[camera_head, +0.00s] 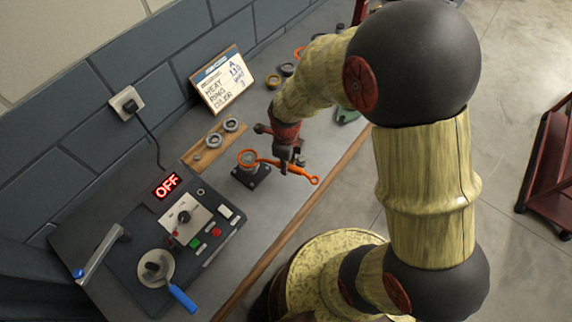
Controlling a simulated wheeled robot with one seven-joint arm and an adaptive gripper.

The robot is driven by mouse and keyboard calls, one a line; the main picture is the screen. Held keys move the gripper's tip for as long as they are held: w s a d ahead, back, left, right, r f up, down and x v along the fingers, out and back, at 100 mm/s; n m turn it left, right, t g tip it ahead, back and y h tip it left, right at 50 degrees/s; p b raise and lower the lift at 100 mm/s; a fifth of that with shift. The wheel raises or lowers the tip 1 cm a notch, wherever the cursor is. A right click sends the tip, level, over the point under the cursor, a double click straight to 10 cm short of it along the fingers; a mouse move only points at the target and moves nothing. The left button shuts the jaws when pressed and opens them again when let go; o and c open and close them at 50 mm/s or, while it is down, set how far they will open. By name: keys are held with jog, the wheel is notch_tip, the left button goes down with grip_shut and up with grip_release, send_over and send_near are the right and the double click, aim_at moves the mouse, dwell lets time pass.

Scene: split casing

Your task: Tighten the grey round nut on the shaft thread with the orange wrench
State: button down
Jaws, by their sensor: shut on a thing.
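The orange wrench (302,174) lies roughly level above the bench, its ring end at the left and its small eye end at the right. My gripper (285,169) is shut on the wrench's handle from above. The ring end is around or just over the top of a dark fixture (252,177) with a square base. The grey round nut (248,159) seems to show inside the ring, but it is small. I cannot tell how far the ring sits down on it. The shaft thread is hidden under the ring.
A wooden board (201,160) with grey rings lies behind the fixture. A sign (222,80) leans at the wall. The bench's wooden edge (292,232) runs in front.

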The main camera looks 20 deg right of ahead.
jog(key=shift+r, duration=0.5)
jog(key=shift+r+p, duration=1.65)
jog(key=shift+r, duration=0.25)
jog(key=shift+f, duration=0.1)
